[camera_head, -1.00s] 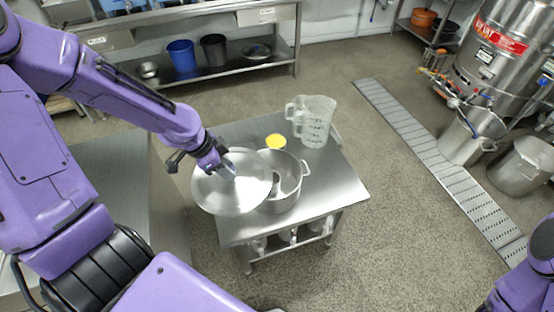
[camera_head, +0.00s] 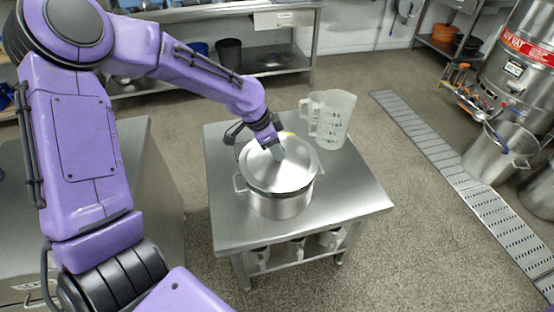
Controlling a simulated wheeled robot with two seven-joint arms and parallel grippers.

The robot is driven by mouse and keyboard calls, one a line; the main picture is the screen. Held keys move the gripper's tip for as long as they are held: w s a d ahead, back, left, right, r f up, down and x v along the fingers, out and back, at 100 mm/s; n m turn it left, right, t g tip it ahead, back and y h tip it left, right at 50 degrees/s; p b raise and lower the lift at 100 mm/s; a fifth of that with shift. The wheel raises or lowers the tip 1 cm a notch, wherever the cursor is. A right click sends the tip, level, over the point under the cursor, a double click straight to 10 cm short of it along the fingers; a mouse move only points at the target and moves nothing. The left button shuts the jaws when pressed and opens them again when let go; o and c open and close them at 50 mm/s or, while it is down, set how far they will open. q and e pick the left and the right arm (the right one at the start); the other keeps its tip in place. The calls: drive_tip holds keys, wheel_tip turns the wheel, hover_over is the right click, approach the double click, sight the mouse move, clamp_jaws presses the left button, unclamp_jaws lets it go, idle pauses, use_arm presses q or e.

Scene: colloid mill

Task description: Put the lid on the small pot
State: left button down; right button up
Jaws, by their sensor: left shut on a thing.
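The small pot (camera_head: 281,207) is a steel pot with side handles, standing on the small steel table (camera_head: 352,196). The round steel lid (camera_head: 262,175) lies over the pot's mouth and hides its inside. It looks roughly level and lined up with the rim; I cannot tell whether it is fully seated. My left gripper (camera_head: 277,153) comes in from the upper left and is shut on the lid's handle at the lid's middle. My right gripper is not in view.
A clear measuring jug (camera_head: 330,118) stands behind the pot, to the right. The table's front and right are clear. White jugs (camera_head: 297,248) stand on its lower shelf. A floor drain (camera_head: 455,172) runs at right.

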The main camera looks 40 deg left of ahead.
use_arm(q)
wheel_tip(320, 180, down, 3)
drive_tip(key=shift+w+d+r, duration=0.1)
drive_tip(key=shift+w+f, duration=0.1)
drive_tip(key=shift+f, duration=0.25)
drive_tip(key=shift+f, duration=0.15)
drive_tip(key=c, duration=0.8)
unclamp_jaws()
drive_tip(key=shift+f, duration=0.1)
drive_tip(key=shift+o, duration=0.2)
